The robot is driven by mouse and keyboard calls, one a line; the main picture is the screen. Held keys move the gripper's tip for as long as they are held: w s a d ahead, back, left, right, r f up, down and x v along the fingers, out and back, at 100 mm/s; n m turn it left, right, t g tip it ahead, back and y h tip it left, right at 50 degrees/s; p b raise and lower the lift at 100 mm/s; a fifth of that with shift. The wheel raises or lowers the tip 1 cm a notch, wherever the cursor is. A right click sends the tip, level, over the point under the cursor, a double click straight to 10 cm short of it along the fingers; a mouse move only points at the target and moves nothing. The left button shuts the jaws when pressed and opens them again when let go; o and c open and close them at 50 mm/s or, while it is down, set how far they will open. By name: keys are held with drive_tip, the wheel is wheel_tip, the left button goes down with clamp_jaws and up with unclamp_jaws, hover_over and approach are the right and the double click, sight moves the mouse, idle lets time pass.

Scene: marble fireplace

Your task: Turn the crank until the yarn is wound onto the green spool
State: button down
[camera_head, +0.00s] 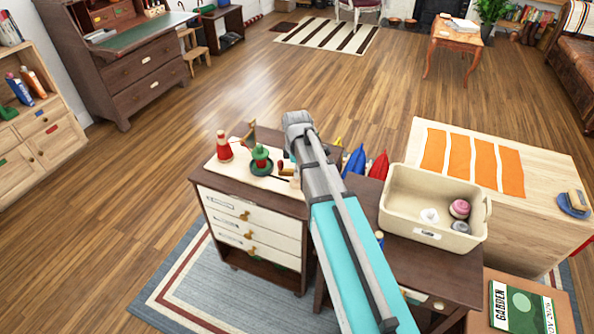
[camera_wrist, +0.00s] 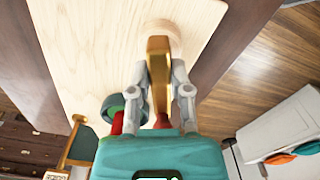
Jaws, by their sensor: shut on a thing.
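In the head view, a pale board (camera_head: 232,174) on a dark-topped drawer cabinet carries a red cone-shaped piece (camera_head: 224,147) at left and the green spool (camera_head: 261,158) near its middle. In the wrist view, my gripper (camera_wrist: 161,78) is over the board, its grey fingers on either side of an upright brown-gold bar (camera_wrist: 158,60), likely the crank's handle, and shut on it. A green disc (camera_wrist: 112,104) with red beside it, likely the spool, shows just left of the fingers. The yarn strand cannot be made out. In the head view my arm hides the gripper.
A cream bin (camera_head: 410,185) with a pink ball stands on a dark table to the right. Red and blue pointed things (camera_head: 378,167) stand behind my arm. A pale chest (camera_head: 545,170) with orange strips is farther right. Wood floor behind is open.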

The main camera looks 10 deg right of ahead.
drive_tip(key=m, duration=0.5)
drive_tip(key=shift+m, duration=0.3)
drive_tip(key=m, duration=0.5)
idle(0.4)
drive_tip(key=c, duration=0.6)
unclamp_jaws()
drive_tip(key=shift+o, duration=0.2)
